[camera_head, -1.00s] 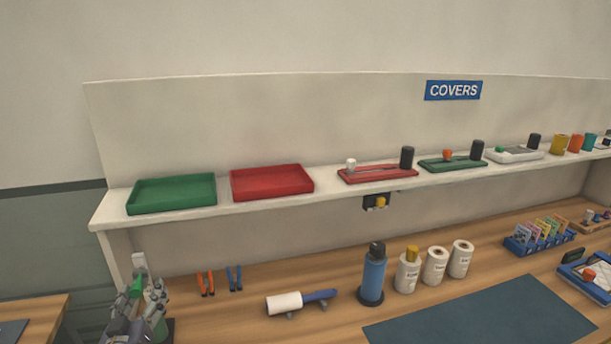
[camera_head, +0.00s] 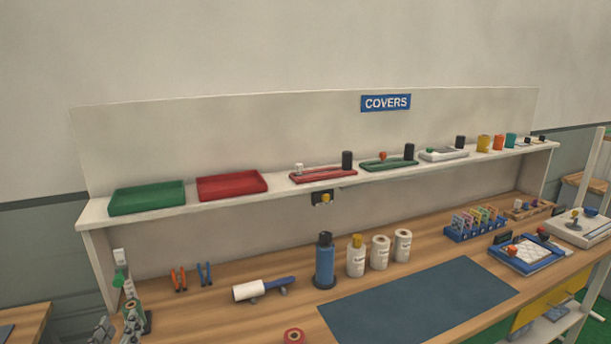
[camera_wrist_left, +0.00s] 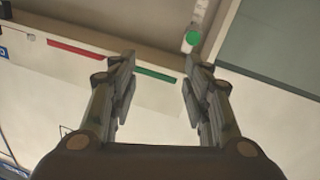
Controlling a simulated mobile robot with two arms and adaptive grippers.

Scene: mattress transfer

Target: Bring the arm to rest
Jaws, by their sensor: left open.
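My left gripper (camera_head: 116,330) shows at the bottom left corner of the head view, in front of the left end of the workbench (camera_head: 200,312). In the left wrist view its two fingers (camera_wrist_left: 158,82) are spread wide apart with nothing between them. Beyond the fingertips that view shows the undersides of the red tray (camera_wrist_left: 82,50) and the green tray (camera_wrist_left: 156,75), and a round green part (camera_wrist_left: 193,38) near the right finger. My right gripper is in neither view.
A shelf (camera_head: 250,205) above the bench carries a green tray (camera_head: 147,197), a red tray (camera_head: 232,185) and several tools.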

